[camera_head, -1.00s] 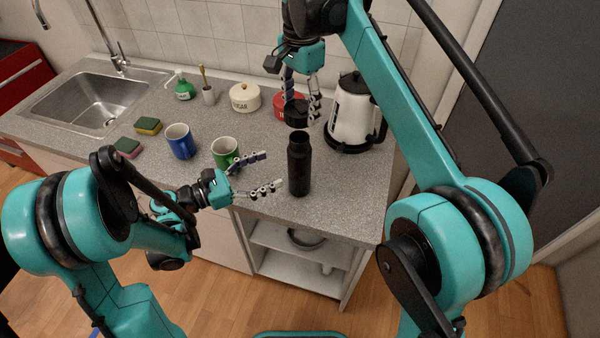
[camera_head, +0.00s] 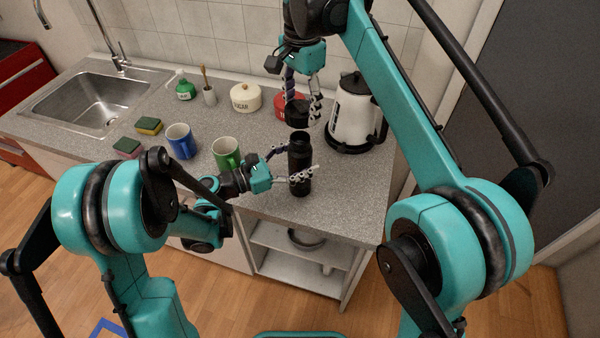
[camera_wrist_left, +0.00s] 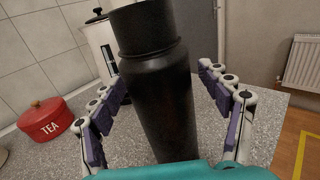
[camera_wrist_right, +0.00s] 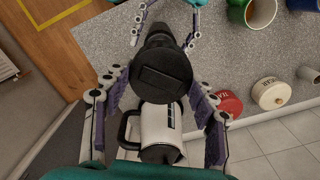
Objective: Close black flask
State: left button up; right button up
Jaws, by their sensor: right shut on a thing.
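The black flask (camera_head: 299,160) stands upright on the counter near its front edge, with its mouth uncovered. My left gripper (camera_head: 292,166) has its fingers on both sides of the flask. The left wrist view shows the flask body (camera_wrist_left: 165,100) between the purple finger pads, with gaps on both sides, so the gripper is open. My right gripper (camera_head: 303,102) is shut on the black lid (camera_head: 296,113) and holds it above the flask, apart from it. The lid also shows in the right wrist view (camera_wrist_right: 162,75), hiding part of the flask behind it.
A white kettle (camera_head: 351,115) stands right of the flask, close to my right gripper. A green mug (camera_head: 226,153), a blue mug (camera_head: 181,141), a red tea pot (camera_head: 281,103) and a sugar pot (camera_head: 245,97) are to the left or behind.

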aim_at(302, 132)
pick_arm(q)
grip_shut()
pick_arm(e)
jog(key=shift+f, duration=2.5)
jog(key=shift+f, duration=0.1)
jog(key=shift+f, duration=0.8)
jog(key=shift+f, duration=0.55)
